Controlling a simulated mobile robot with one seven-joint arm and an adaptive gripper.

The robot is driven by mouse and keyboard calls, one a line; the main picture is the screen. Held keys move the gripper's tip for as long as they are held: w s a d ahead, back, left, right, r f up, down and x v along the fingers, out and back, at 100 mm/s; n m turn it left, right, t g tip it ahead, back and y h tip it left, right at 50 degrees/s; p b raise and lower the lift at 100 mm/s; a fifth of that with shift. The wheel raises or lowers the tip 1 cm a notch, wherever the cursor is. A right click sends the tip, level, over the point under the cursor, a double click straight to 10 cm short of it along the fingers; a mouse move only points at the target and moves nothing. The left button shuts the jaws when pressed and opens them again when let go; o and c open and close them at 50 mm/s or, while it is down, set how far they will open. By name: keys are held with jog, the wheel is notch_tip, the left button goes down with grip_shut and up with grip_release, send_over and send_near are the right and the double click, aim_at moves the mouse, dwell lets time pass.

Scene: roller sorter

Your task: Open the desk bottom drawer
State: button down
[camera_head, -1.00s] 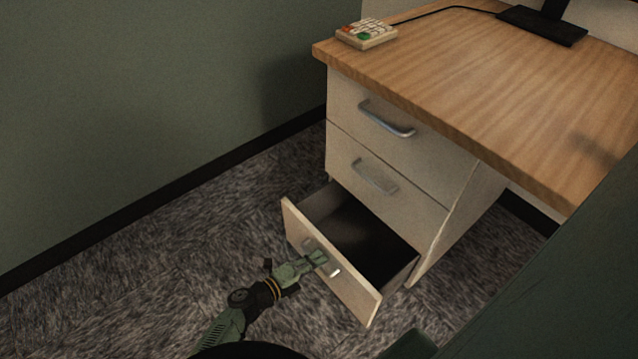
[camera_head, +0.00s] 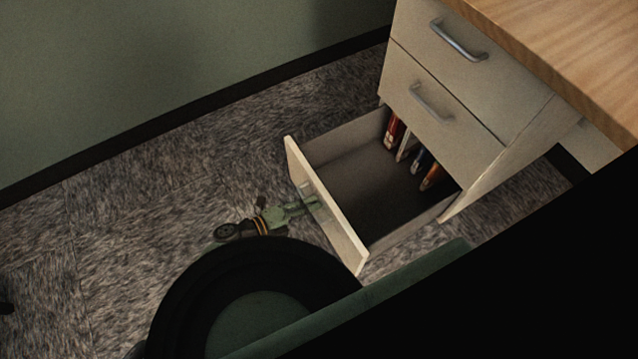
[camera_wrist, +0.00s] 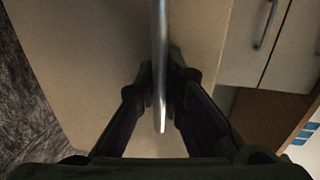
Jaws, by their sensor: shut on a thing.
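The desk's bottom drawer (camera_head: 326,212) is pulled well out from the cabinet in the head view, its interior showing. Its metal handle (camera_wrist: 160,62) runs down the middle of the wrist view. My gripper (camera_head: 308,205) is at the outer side of the drawer front. In the wrist view my gripper (camera_wrist: 161,101) has one finger on each side of the handle and is shut on it. In the head view the handle is mostly hidden behind my gripper and the drawer front's edge.
Two shut drawers with handles, the top one (camera_head: 430,62) and the middle one (camera_head: 410,98), sit above. Several upright books (camera_head: 403,143) stand at the drawer's back. A green wall (camera_head: 150,80) is at the left.

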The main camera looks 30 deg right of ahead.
jog(key=shift+a, duration=0.45)
jog(key=c, duration=2)
grip_release()
jog(key=shift+o, duration=0.2)
jog(key=v, duration=1.2)
